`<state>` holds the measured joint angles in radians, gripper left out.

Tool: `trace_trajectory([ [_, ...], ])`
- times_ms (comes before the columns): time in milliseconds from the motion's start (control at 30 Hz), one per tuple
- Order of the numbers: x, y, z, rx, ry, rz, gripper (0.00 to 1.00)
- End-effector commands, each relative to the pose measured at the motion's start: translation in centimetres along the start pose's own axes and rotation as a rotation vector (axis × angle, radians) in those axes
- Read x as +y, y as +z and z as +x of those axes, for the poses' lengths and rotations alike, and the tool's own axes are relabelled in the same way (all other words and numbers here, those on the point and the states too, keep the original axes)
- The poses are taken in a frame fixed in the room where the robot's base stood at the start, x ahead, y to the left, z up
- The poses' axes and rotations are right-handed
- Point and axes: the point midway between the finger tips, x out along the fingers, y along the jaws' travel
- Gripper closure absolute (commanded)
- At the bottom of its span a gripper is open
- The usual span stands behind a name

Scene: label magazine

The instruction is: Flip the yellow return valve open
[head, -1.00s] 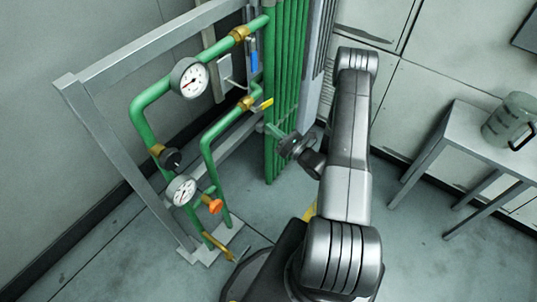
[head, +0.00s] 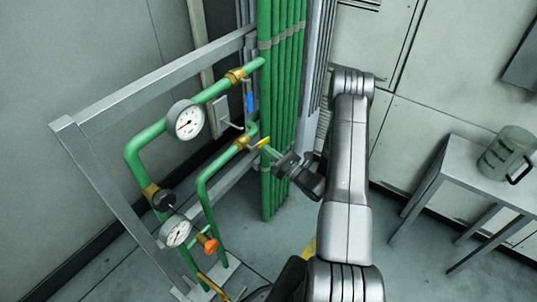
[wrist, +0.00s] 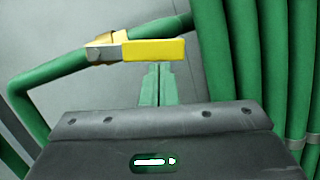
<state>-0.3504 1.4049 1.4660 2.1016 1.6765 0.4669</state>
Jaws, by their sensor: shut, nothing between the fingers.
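The yellow valve handle (head: 263,142) sticks out to the right from a brass valve body (head: 242,143) on the lower green pipe. In the wrist view the yellow handle (wrist: 153,50) lies level across the picture, with its grey metal root and the brass body (wrist: 105,42) at its left. My gripper (head: 269,151) is at the handle's near side. In the wrist view my gripper's green fingers (wrist: 157,70) are together and empty, with their tips at the handle's lower edge. I cannot tell whether they touch it.
A blue handle (head: 249,104) sits above on the frame. Two gauges (head: 186,121), a black knob (head: 164,200) and an orange knob (head: 208,244) are to the left. Vertical green pipes (head: 283,60) stand close behind. A table (head: 450,160) with a jug (head: 506,152) is at right.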

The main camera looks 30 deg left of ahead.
Motion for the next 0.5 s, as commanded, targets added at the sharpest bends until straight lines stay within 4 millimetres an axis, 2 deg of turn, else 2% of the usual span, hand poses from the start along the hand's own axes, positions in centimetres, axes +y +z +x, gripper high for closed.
trace_trajectory([
  [300, -0.7, 1.1, 0.3, -0.002, 0.050, -0.207, 1.00],
  [500, -0.7, 1.7, 0.4, -0.001, 0.061, -0.246, 1.00],
])
